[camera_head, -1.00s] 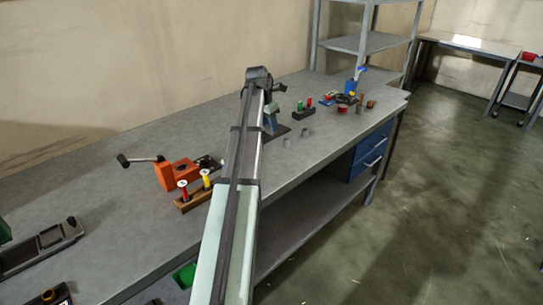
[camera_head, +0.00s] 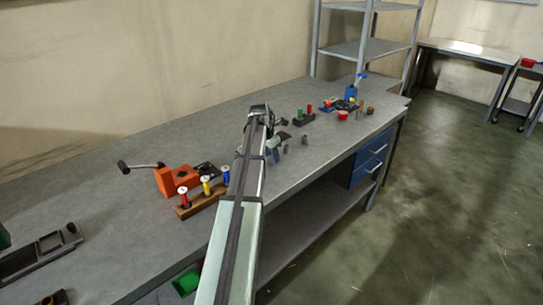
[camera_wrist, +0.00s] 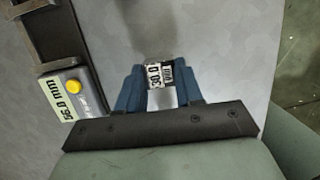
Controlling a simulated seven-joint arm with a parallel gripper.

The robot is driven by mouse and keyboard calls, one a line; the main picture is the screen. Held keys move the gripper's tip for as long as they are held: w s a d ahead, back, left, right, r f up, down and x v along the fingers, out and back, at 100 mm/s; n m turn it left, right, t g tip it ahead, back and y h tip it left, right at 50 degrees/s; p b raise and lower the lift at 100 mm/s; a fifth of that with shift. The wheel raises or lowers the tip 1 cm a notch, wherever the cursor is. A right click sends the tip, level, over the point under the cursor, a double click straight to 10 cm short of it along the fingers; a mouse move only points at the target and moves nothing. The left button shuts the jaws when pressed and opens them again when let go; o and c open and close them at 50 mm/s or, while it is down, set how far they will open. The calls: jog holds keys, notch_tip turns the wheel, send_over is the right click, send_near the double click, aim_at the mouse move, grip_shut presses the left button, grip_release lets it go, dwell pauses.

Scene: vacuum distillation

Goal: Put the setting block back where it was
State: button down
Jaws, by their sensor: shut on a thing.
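The setting block (camera_wrist: 157,76), a small metal block with a black-and-white label reading 30.0, sits between the blue fingers of my gripper (camera_wrist: 159,92) in the wrist view. My gripper is shut on it. In the head view my gripper (camera_head: 272,155) is low over the grey bench (camera_head: 190,142), and the block cannot be made out there. Whether the block touches the bench is unclear.
An orange cranked device (camera_head: 176,179) and a wooden spool stand (camera_head: 203,202) are at left. The bench's front edge is near.

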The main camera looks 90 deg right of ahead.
jog(key=shift+f, duration=0.15)
jog(key=c, duration=0.7)
grip_release()
jog(key=shift+c, duration=0.2)
jog(key=v, duration=1.2)
